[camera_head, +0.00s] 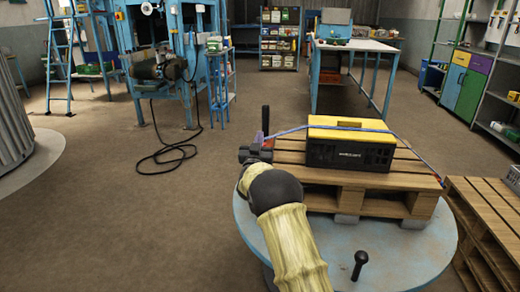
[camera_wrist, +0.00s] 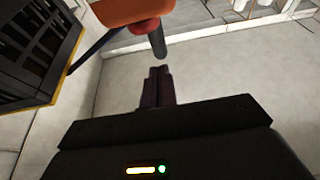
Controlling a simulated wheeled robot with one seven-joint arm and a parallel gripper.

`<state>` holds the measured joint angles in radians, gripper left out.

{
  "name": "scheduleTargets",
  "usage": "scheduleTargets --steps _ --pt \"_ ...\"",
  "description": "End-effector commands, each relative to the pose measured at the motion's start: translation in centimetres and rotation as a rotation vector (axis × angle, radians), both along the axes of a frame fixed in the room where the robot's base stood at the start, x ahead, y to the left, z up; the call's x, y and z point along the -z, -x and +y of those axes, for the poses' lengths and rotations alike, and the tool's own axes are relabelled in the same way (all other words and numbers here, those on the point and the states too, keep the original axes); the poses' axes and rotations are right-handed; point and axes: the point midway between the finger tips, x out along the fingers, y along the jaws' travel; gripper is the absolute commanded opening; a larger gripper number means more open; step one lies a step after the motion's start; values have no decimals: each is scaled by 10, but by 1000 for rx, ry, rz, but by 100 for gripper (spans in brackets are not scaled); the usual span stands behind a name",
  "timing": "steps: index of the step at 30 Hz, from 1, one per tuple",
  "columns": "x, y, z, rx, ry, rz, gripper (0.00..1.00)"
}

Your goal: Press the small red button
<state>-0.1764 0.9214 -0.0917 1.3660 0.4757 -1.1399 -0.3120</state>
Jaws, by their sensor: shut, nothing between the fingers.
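In the wrist view my gripper (camera_wrist: 160,72) has its two dark fingers together, with nothing between them. Just beyond the fingertips is an orange-red tool body (camera_wrist: 128,10) with a grey cylindrical part (camera_wrist: 157,42). A small bright red piece (camera_wrist: 146,25) shows under the orange body, beside the grey part; I cannot tell for sure that it is the button. A gap appears between the fingertips and the grey part. In the head view my gripper (camera_head: 252,152) is at the left edge of the pallet, beside an upright black part (camera_head: 265,120); the red button cannot be made out there.
A black case with a yellow lid (camera_head: 350,148) sits on a wooden pallet (camera_head: 395,207) on a round blue table (camera_head: 253,235). A blue strap (camera_head: 408,146) runs over the case. A black knob (camera_head: 360,262) stands at the table's front. Another pallet (camera_head: 490,220) lies at right. Floor at left is open.

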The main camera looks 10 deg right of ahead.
Motion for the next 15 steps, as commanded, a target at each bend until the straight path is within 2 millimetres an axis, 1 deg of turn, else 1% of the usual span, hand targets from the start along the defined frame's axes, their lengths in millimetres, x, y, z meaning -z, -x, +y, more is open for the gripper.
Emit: scheduleTargets --steps 2,3,4,6,9,15 --pt "-3 -8 -3 0 1 -2 0" --pt "8 -9 -3 0 1 3 0" --pt "15 -9 -2 0 1 4 0" --pt "24 -9 -3 -1 1 2 0" --pt "33 -9 -3 0 0 0 0" --pt "37 -9 -3 0 0 0 0"
